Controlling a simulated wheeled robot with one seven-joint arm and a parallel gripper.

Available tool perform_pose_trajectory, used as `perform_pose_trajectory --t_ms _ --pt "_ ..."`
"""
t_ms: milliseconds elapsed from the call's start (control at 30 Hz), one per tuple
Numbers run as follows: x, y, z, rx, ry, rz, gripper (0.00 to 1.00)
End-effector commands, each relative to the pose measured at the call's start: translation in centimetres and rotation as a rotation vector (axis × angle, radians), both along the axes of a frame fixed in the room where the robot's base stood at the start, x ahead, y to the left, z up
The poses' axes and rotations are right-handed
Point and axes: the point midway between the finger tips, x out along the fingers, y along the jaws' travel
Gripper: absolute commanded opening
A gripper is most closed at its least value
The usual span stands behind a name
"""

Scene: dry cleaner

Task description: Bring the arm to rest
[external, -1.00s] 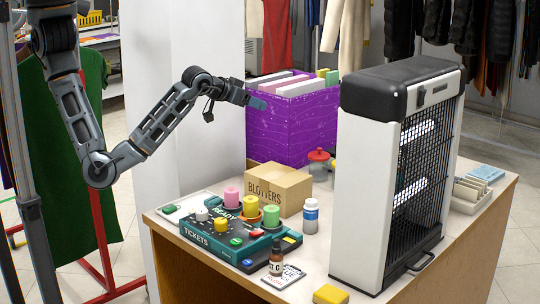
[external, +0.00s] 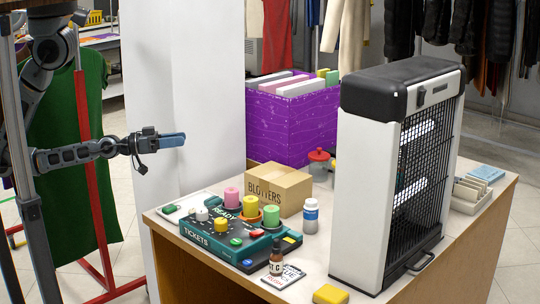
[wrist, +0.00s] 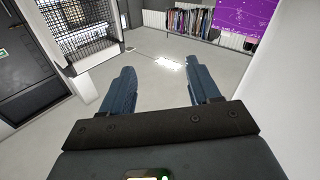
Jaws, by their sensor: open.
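My gripper (external: 172,141) is at the left in the external view, level and pointing right. It is in the air left of the table and in front of the white pillar (external: 190,70). In the wrist view my gripper (wrist: 160,88) shows two blue fingers spread wide apart. Nothing is between them; the floor shows beyond.
The table (external: 200,262) holds a teal ticket box (external: 225,240), a blotters carton (external: 280,188), a purple bin (external: 290,125) and a tall caged appliance (external: 365,190). A red rack with a green cloth (external: 60,160) stands behind my arm. Air around my gripper looks free.

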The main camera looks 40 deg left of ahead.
Motion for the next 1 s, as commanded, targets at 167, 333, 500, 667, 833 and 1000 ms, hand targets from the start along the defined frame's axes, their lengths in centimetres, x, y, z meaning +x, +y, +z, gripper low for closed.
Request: perform_pose_trajectory --t_ms 167,333,500,667,833,1000 --pt "-2.1 8.2 -1.7 0.077 0.058 0.19 0.61" --pt "-5.8 14.6 -2.4 0.147 0.116 0.359 0.61" --pt "-10.5 19.3 -1.9 0.21 0.183 0.512 0.61" --pt "-14.1 21.4 -1.1 0.248 0.233 0.611 0.61" --pt "-15.8 22.2 -0.5 0.266 0.258 0.656 0.61" --pt "-16.1 22.2 -0.4 0.269 0.262 0.661 0.61"
